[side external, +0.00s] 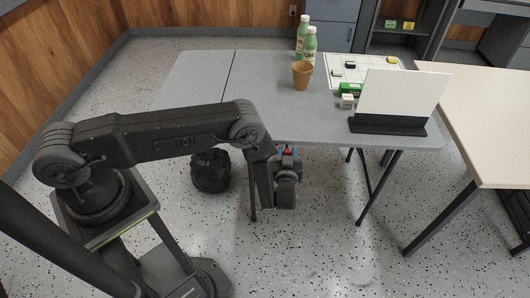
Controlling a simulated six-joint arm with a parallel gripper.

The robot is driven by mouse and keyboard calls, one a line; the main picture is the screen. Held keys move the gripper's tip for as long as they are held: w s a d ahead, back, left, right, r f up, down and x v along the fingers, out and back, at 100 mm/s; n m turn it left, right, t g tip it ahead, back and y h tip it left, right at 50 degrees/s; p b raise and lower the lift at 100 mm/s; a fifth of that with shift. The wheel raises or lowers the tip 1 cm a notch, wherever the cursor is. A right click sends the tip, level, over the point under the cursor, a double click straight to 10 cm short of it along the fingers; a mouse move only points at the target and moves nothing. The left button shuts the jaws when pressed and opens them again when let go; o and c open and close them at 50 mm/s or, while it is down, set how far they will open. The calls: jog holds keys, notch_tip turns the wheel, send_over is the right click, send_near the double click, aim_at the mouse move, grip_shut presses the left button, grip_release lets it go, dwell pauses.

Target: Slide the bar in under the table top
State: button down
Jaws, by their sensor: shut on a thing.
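The grey table top (195,80) belongs to a folding table with dark thin legs. My gripper (288,178) is at the front edge of this table, low, at about the height of the edge or below it in the picture. My gripper is shut on the bar, but its fingertips are mostly hidden behind my wrist. The bar's outline and tilt cannot be made out. A small red and blue patch shows just above my wrist; I cannot tell what it belongs to. Whether any of the bar is under the top is hidden.
On the table stand green bottles (309,45), a tan cup (302,76), a white panel in a dark base (388,124), small blocks (347,101) and a gridded sheet (340,62). A black bag (211,171) lies on the floor. A cream table (487,130) is at right.

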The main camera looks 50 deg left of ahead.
jog(key=shift+w+d, duration=1.95)
jog(key=shift+d, duration=0.15)
jog(key=c, duration=0.8)
grip_release()
jog(key=shift+c, duration=0.2)
jog(key=v, duration=1.3)
jog(key=shift+s+d+r, duration=0.1)
jog(key=shift+s+d, duration=0.15)
jog(key=shift+s, duration=0.05)
